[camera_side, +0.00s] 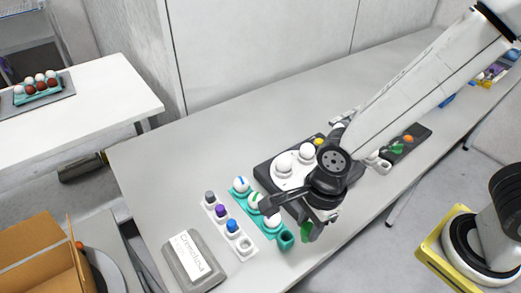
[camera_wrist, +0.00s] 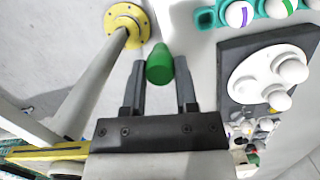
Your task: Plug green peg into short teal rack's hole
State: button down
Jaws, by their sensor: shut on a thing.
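My gripper (camera_side: 312,220) is shut on the green peg (camera_wrist: 160,65), which sits between the two fingertips in the wrist view. In the side view the green peg (camera_side: 306,231) is partly hidden by my gripper and hangs just right of the short teal rack (camera_side: 286,238). The teal rack holds white balls with coloured stripes. Its near-end hole shows empty. The teal rack also shows at the top right of the wrist view (camera_wrist: 205,18), with the empty hole at its left end, apart from the peg.
A white rack (camera_side: 246,246) with grey, purple and blue pegs and an empty near end stands left of the teal rack. A dark tray with a white plate (camera_side: 290,176) and white balls lies behind. A grey box (camera_side: 193,262) labelled in writing stands near the table's left corner.

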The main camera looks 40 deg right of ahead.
aim_at(306, 227)
jog(key=shift+r, duration=2.1)
jog(key=shift+w, duration=0.1)
jog(key=w+d+f+n+g+h, duration=0.1)
jog(key=w+d+f+n, duration=0.1)
jog(key=w+d+n, duration=0.5)
jog(key=w+d+f+n+g, duration=0.1)
jog(key=w+d+f+n, duration=0.1)
jog(key=w+d+n, duration=0.6)
jog(key=d+n, duration=0.4)
jog(key=shift+w+d+f+n+h, duration=0.2)
jog(key=shift+w+d+n+h, duration=0.1)
jog(key=shift+n+h, duration=0.1)
jog(key=shift+a, duration=0.15)
